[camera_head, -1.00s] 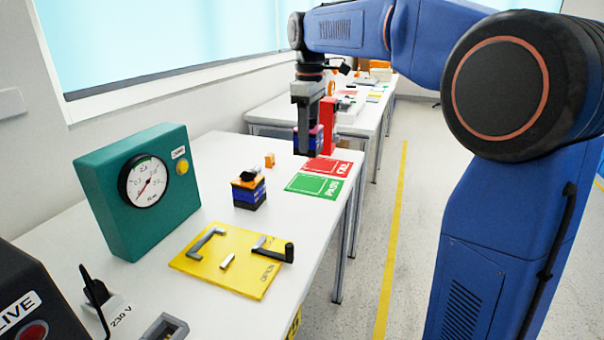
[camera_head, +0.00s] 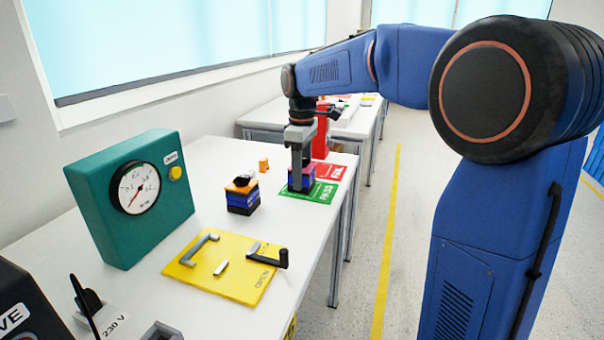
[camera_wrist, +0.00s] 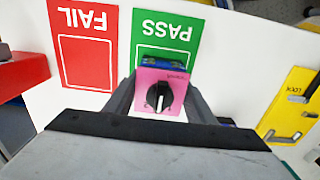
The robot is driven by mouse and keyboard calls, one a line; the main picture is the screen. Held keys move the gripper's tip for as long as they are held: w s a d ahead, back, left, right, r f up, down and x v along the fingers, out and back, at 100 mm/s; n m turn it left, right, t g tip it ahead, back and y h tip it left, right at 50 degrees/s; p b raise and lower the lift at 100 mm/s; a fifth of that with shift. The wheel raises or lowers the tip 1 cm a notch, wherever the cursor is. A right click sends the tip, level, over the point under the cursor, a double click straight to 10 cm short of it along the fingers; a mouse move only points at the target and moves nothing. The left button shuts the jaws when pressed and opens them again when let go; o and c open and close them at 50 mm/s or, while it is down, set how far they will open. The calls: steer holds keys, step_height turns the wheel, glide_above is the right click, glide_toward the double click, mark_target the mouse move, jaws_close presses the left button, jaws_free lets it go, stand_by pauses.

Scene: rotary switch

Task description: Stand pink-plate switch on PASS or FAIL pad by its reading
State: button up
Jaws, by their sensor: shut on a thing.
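The pink-plate switch (camera_wrist: 157,84) has a black knob and a blue body. My gripper (camera_head: 300,180) is shut on it, with a finger on each side in the wrist view. In the head view the switch (camera_head: 301,178) is upright over the green PASS pad (camera_head: 324,192); I cannot tell whether its base touches the pad. The red FAIL pad (camera_head: 330,172) lies beside it and is bare in the wrist view (camera_wrist: 85,62). The gauge (camera_head: 139,188) on the green test box (camera_head: 100,180) shows a red needle; its reading is too small to tell.
An orange-plate switch (camera_head: 242,196) stands between the test box and the pads. A yellow plate (camera_head: 235,285) with handles lies in front. A small orange block (camera_head: 263,164) sits behind the switches. A red upright object (camera_head: 321,135) stands just behind the FAIL pad.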

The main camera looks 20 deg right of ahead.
steer(key=shift+f, duration=0.15)
steer(key=o, duration=1.3)
step_height(320, 180, up, 12)
steer(key=shift+s+r, duration=0.1)
steer(key=shift+r, duration=0.1)
steer(key=s+d+f+m+t, duration=0.1)
steer(key=s+d+f+m, duration=0.1)
steer(key=s+f, duration=0.5)
steer(key=s+d+f+m+t, duration=0.2)
steer(key=s+f+m, duration=0.3)
steer(key=s, duration=1)
steer(key=s+d+f+m+t, duration=0.1)
steer(key=s+d+f+m, duration=0.2)
steer(key=s+f, duration=0.6)
steer(key=shift+s+m+t, duration=0.4)
steer(key=shift+s, duration=0.75)
